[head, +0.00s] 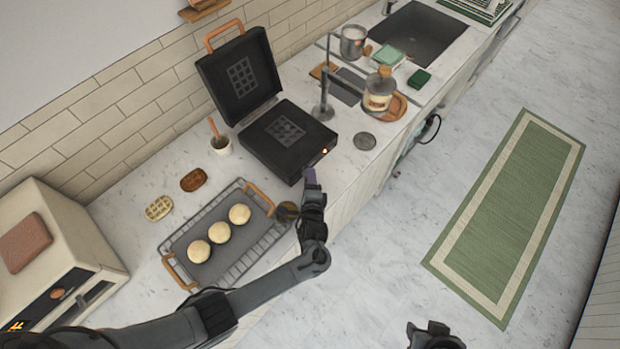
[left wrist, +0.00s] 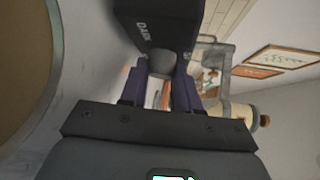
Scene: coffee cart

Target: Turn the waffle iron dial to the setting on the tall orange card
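The black waffle iron (head: 288,140) stands on the counter with its lid up, and a small orange light shows on its front edge. My left gripper (head: 310,176) is at that front edge. In the left wrist view, its purple fingers (left wrist: 163,82) lie on both sides of the round grey dial (left wrist: 162,66), with no clear gap. The word DARK shows on the iron's front above the dial; the pointer is not readable. I cannot pick out the tall orange card for certain. My right gripper (head: 435,336) is at the bottom edge, away from the counter.
A wire rack and tray (head: 176,243) with several round pale items is left of my left gripper. Orange-framed pictures (left wrist: 258,72) show in the left wrist view. A green rug (head: 510,210) lies on clear floor.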

